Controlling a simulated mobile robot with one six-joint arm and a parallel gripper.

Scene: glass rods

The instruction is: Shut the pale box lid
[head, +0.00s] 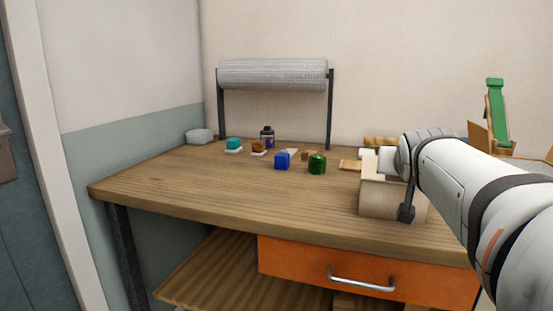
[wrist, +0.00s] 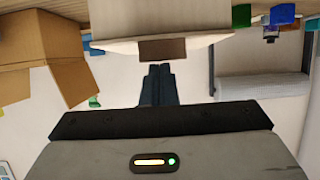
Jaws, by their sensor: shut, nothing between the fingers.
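The pale box (head: 376,197) stands near the right front edge of the wooden table in the head view. My arm covers much of its top and right side, so I cannot tell how its lid stands. In the wrist view the box (wrist: 115,24) fills the top middle, with a brown patch (wrist: 162,50) on its near face. My gripper (wrist: 160,70) is shut and empty, its fingertips just short of that patch in the picture. In the head view my gripper (head: 406,213) points down in front of the box; contact cannot be told.
A roll (head: 272,75) hangs on a stand behind. An orange drawer (head: 300,265) is below. An open cardboard box (wrist: 45,55) shows in the wrist view. The table's left front is clear.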

